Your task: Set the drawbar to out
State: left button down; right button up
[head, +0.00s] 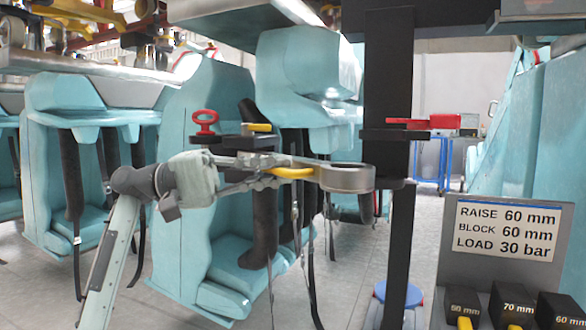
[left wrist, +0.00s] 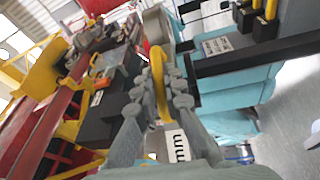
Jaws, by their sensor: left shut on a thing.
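The drawbar ends in a grey metal ring (head: 346,178) in the middle of the head view, beside the black post. A yellow handle (head: 292,173) sits just left of the ring. My left gripper (head: 280,167) reaches in from the left and is shut on this yellow handle. In the left wrist view the yellow handle (left wrist: 158,78) runs between the two fingers, and the grey metal end (left wrist: 157,27) lies beyond it. The fingers hide part of the bar, and I cannot read how far out it is. My right gripper is in neither view.
A black post (head: 399,80) stands right of the ring, with a red handle (head: 430,122) on its bracket. Teal seats (head: 215,215) fill the left and middle. A sign (head: 506,229) reads raise 60 mm, block 60 mm, load 30 bar, above black blocks (head: 512,305).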

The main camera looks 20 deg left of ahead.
pick_arm(q)
jog(key=shift+s+a+m+g+h, duration=0.15)
jog(key=shift+s+a+m+g, duration=0.45)
jog(key=shift+g, duration=0.4)
jog(key=shift+s+a+m+g+h, duration=0.15)
jog(key=shift+s+a+m+g, duration=0.25)
jog(key=shift+a+m+g, duration=0.45)
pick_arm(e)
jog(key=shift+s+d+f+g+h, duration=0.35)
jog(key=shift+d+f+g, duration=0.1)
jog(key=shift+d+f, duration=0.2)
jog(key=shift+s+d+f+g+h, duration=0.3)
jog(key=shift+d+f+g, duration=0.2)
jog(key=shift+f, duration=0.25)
pick_arm(q)
jog(key=shift+d+n, duration=0.15)
jog(key=shift+n, duration=0.1)
jog(key=c, duration=1.6)
grip_release()
jog(key=a+f, duration=0.1)
jog(key=a, duration=1.1)
jog(key=shift+s+f, duration=0.25)
